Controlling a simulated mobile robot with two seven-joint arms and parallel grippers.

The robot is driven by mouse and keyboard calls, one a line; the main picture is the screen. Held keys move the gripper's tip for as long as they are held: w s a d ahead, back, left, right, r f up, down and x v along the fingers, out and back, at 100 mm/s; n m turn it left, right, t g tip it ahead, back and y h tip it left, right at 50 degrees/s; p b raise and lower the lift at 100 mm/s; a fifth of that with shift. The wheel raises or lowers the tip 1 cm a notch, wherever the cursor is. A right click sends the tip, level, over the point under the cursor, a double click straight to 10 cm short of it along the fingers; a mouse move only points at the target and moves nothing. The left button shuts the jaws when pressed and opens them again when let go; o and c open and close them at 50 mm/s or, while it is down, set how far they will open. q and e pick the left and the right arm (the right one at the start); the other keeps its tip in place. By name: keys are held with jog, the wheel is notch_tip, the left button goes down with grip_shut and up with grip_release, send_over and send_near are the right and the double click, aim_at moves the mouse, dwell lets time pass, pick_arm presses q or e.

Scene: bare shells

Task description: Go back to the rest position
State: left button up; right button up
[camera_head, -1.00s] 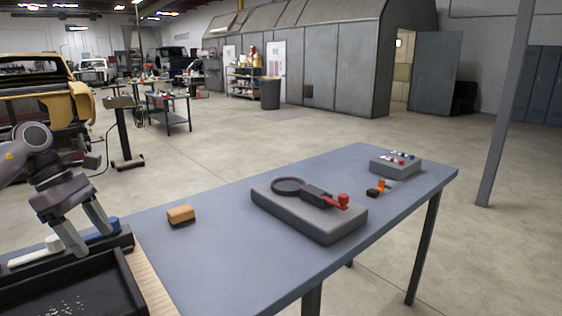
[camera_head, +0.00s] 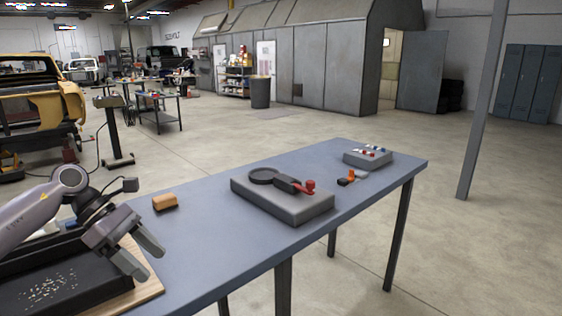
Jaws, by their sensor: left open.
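My left gripper (camera_head: 142,260) is in the lower left of the head view. Its two grey fingers are apart, with nothing between them. It hangs over the right side of a black tray (camera_head: 125,285) that stands on a wooden board (camera_head: 146,284). My right gripper is not in view. A grey-blue table (camera_head: 235,240) stretches away to the right of my left gripper.
An orange-brown block (camera_head: 165,202) lies on the table beyond my gripper. A grey base (camera_head: 283,201) with a black ring and red knob sits mid-table. A grey box (camera_head: 368,158) with small coloured pieces is at the far end. Small gold bits (camera_head: 48,287) lie in the tray.

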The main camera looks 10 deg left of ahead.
pick_arm(q)
jog(key=d+f+n+t+h+p, duration=0.15)
jog(key=d+n+t+h, duration=0.3)
jog(key=d+n, duration=0.5)
jog(key=d+f+n+t+h, duration=0.4)
jog(key=d+n, duration=0.3)
jog(key=d, duration=0.5)
jog(key=s+a+f+n+y+p, duration=0.1)
jog(key=s+f+n+y, duration=0.6)
jog(key=n, duration=0.9)
jog(key=s+a+f+n+y+p, duration=0.1)
jog(key=s+a+f+n+y, duration=0.2)
jog(key=s+f+n+y, duration=0.4)
jog(key=s+f+n, duration=0.4)
jog(key=f+n, duration=0.2)
jog(key=n, duration=0.3)
jog(key=shift+a+f+n+t, duration=0.15)
jog(key=shift+a+n+t, duration=0.2)
jog(key=c, duration=0.4)
jog(key=shift+s+a+y, duration=0.1)
jog(key=shift+s+y, duration=0.05)
jog(key=shift+y, duration=0.1)
